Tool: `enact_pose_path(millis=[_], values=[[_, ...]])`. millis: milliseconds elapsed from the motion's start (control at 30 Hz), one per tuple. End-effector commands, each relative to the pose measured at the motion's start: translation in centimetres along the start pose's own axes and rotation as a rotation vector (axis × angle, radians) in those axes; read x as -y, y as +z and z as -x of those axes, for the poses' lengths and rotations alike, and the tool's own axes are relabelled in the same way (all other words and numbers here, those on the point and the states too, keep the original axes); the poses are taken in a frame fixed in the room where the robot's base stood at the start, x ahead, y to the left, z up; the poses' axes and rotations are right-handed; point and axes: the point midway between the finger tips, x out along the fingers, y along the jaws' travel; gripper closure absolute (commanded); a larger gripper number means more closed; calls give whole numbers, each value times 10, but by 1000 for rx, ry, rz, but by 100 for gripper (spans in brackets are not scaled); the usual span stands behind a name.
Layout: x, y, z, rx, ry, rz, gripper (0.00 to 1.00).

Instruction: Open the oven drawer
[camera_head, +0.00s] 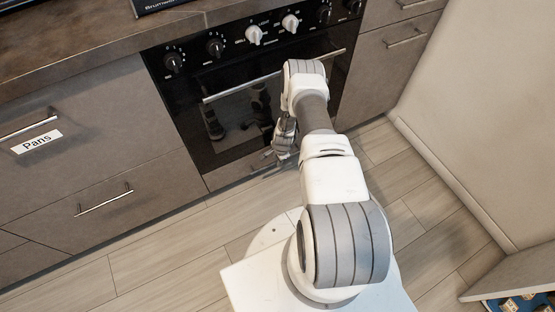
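The oven (230,110) has a black glass door with a long silver handle (240,88). Below the door is a narrow brown-grey drawer front (228,174), closed as far as I can see. My gripper (284,154) is low in front of the oven, at the height of this drawer front. It is close to the drawer's upper part. A short piece of metal, perhaps the drawer's handle, shows just left of my gripper. My arm covers the right part of the drawer. The fingers are too small and dark to tell whether they are open or shut.
Cabinet drawers stand left of the oven, one labelled "Pans" (36,142), another with a silver handle (104,203). More cabinet fronts (385,75) stand at the right, beside a pale wall (480,110). The wooden floor (150,265) before the left cabinets is clear.

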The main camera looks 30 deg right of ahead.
Motion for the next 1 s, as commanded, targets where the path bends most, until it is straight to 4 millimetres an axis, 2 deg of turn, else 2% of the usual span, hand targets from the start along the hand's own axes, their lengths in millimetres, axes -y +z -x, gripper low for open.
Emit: enact_pose_path(millis=[33,133,167,1000], values=[[0,0,0,0,0,0,81],[0,0,0,0,0,0,99],[0,0,0,0,0,0,100],[0,0,0,0,0,0,100]])
